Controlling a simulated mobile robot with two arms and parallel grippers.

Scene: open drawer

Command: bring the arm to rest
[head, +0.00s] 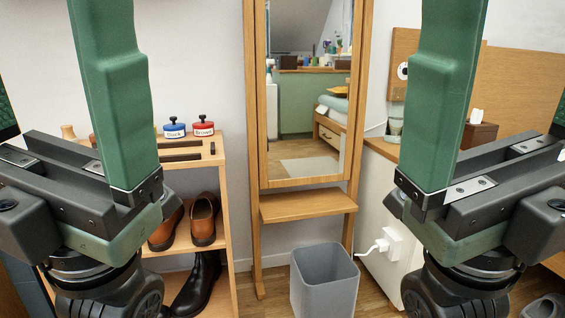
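My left gripper (52,100) is raised close to the camera on the left, pointing up. One green finger stands at the right end of its dark rail, and part of a second shows at the left picture edge. They are wide apart with nothing between them. My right gripper (508,100) is raised the same way on the right. One green finger stands at the left end of its rail, and a sliver of the other shows at the right edge. It is empty too. The fingertips of both are cut off by the picture edge.
A wooden shelf (222,150) with brown shoes (203,220), a black boot (200,285) and polish tins (203,127) stands behind my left gripper. A mirror (310,110) stands in the middle, with a grey bin (324,282) in front. A white cabinet (378,220) is at right.

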